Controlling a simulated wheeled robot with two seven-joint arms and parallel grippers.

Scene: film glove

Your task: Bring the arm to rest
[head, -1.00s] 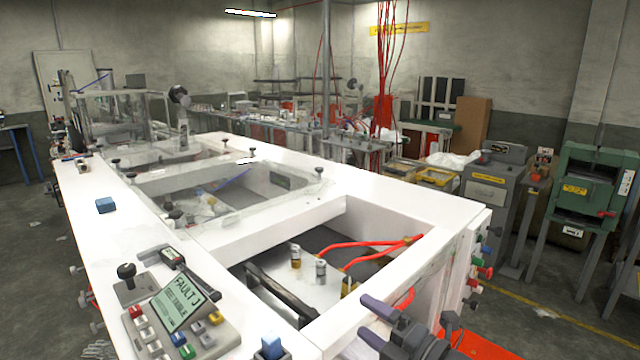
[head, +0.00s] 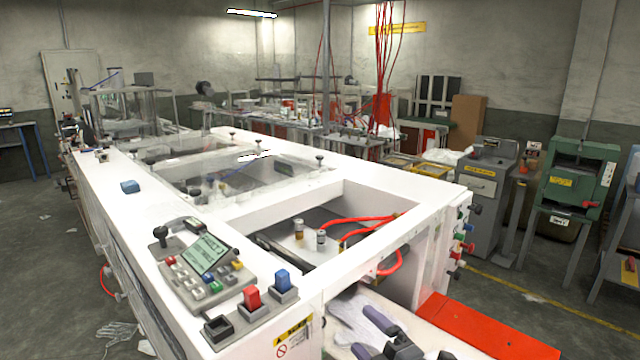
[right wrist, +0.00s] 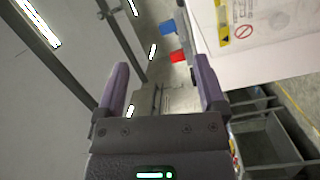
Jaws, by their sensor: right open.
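My right gripper (head: 376,338) is at the bottom of the head view, in front of the white machine's near end. Its two purple-grey fingers are apart, with nothing visible between them. In the right wrist view the gripper (right wrist: 162,82) is also open and empty, with the floor and distant equipment beyond it. The white machine (head: 120,205) has a control panel (head: 205,270) on its near corner, with a grey-green screen and coloured buttons. A red switch (head: 252,297) and a blue switch (head: 282,279) stand beside the panel. My left gripper is not in view.
A pale shelf with a red-orange surface (head: 485,330) juts out at the machine's near end, close to the right gripper. Red hoses (head: 350,228) lie in the open bay. A green machine (head: 578,185) stands at right. Open floor lies between.

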